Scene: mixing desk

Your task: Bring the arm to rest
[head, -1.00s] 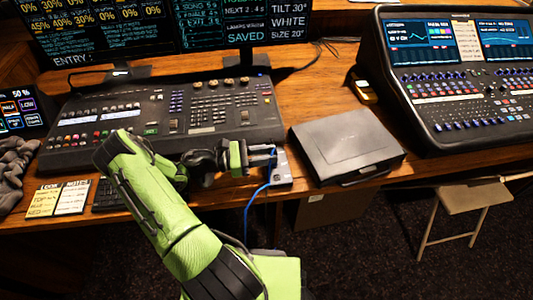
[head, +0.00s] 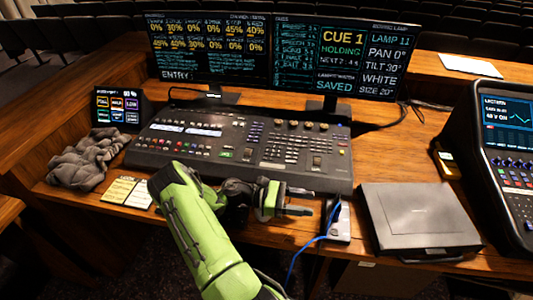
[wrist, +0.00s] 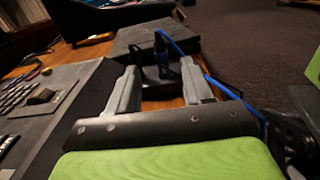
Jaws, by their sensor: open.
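My green arm reaches over the front edge of the desk (head: 285,228). My gripper (head: 310,202) is open just in front of the lighting console (head: 240,145), its fingers pointing right. A small silver box (head: 340,222) with a blue cable (head: 305,245) lies just beyond the fingertips. In the wrist view the two grey fingers of my gripper (wrist: 162,80) are spread apart. Dark plugs with the blue cable (wrist: 178,45) show between and beyond them. I cannot tell whether a finger touches them.
A flat dark case (head: 418,215) lies to the right. A second console (head: 505,150) stands at the far right. Monitors (head: 340,60) stand behind. A grey cloth (head: 85,160), a note card (head: 125,192) and a small screen (head: 117,106) are on the left.

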